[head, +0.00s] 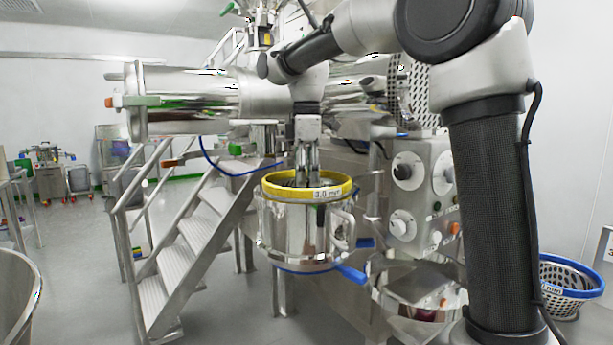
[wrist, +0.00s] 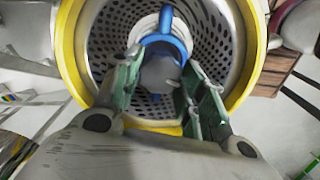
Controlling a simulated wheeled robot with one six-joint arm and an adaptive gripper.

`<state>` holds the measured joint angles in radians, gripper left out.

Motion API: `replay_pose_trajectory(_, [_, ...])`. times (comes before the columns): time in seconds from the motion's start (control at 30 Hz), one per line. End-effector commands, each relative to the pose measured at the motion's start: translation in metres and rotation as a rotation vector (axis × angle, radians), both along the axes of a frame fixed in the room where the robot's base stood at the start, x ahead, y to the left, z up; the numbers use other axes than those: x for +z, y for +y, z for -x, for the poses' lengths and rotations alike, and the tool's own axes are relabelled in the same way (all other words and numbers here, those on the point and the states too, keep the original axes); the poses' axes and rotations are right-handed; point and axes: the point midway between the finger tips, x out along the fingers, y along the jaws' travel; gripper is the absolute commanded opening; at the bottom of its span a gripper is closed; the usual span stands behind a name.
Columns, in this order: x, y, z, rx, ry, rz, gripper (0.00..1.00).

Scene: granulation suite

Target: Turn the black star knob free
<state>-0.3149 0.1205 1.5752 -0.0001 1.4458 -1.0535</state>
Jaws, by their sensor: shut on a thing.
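My gripper (head: 307,181) points straight down into the yellow-rimmed vessel (head: 262,190). In the wrist view its two green-padded fingers (wrist: 161,74) reach inside the perforated basket (wrist: 105,45) and are shut on a grey, rounded, knob-like piece (wrist: 158,76) at its middle. This piece looks grey rather than black, and its star shape is not clear, so I cannot tell for sure that it is the star knob. In the head view the rim hides the fingertips and the held piece.
The steel vessel carries a "3.0 mm" label (head: 327,194) and a blue handle (head: 350,274). Metal stairs (head: 190,245) stand to the left. A control panel with dials (head: 405,185) is close on the right. A blue-rimmed basket (head: 568,285) sits at far right.

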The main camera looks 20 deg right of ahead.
Motion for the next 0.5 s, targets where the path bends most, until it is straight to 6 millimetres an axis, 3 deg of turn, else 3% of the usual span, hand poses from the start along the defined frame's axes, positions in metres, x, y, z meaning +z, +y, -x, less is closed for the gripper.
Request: replay_pose_trajectory(0.5, [0.0007,-0.0002,0.0000,0.162,-0.002,0.000,0.17])
